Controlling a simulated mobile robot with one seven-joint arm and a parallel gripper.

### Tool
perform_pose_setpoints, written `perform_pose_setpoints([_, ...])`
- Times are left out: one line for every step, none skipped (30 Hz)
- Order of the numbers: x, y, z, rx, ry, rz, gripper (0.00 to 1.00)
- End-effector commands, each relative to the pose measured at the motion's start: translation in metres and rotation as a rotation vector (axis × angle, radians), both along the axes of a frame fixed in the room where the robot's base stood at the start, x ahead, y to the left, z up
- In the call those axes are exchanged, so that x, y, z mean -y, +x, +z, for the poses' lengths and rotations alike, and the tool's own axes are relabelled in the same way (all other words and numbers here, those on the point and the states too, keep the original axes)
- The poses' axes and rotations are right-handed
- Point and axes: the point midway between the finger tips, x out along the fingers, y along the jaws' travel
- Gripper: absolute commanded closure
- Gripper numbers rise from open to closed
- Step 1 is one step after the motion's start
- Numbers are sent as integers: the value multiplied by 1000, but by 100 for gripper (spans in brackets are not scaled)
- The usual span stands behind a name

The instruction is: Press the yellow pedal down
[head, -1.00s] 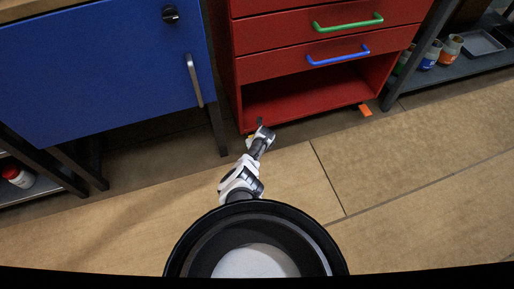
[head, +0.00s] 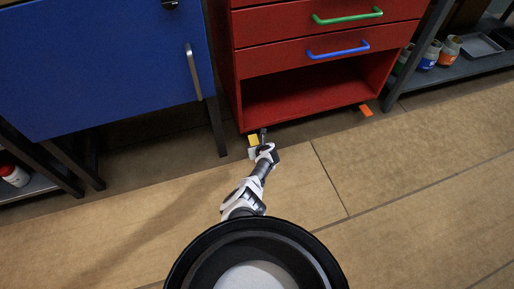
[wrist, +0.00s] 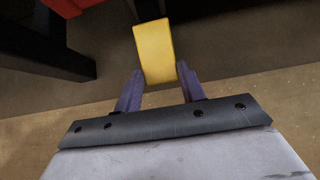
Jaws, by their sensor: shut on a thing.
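The yellow pedal (head: 253,141) sticks out low at the left front foot of the red drawer cabinet. In the wrist view, the yellow pedal (wrist: 154,48) is a flat block straight ahead, its near end between my two fingertips. My gripper (head: 262,137) is low at the pedal in the head view, beside its right edge. In the wrist view, my gripper (wrist: 159,83) has purple fingers on both sides of the pedal's near end and is shut on it. The pedal's underside and its height above the floor are hidden.
The red cabinet (head: 238,100) has an open lower bay and drawers with green and blue handles. An orange pedal (head: 366,110) sits at its right foot. A blue cabinet (head: 100,70) with dark legs stands left. The wooden floor (head: 400,180) in front is clear.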

Motion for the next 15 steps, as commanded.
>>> perform_pose_setpoints([-2,0,0,1,1,2,100])
perform_pose_setpoints([-2,0,0,1,1,2,100])
perform_pose_setpoints([-1,0,0,1,1,2,100])
perform_pose_setpoints([-1,0,0,0,1,2,100])
perform_pose_setpoints([-1,0,0,0,1,2,100])
perform_pose_setpoints([-1,0,0,0,1,2,100])
perform_pose_setpoints([-1,0,0,0,1,2,59])
perform_pose_setpoints([-1,0,0,0,1,2,55])
perform_pose_setpoints([-1,0,0,0,1,2,50])
perform_pose_setpoints([-1,0,0,0,1,2,46])
perform_pose_setpoints([-1,0,0,0,1,2,42])
perform_pose_setpoints([-1,0,0,0,0,1,38])
perform_pose_setpoints([-1,0,0,0,0,1,38])
perform_pose_setpoints([-1,0,0,0,0,1,38])
perform_pose_setpoints([0,0,0,0,0,1,38])
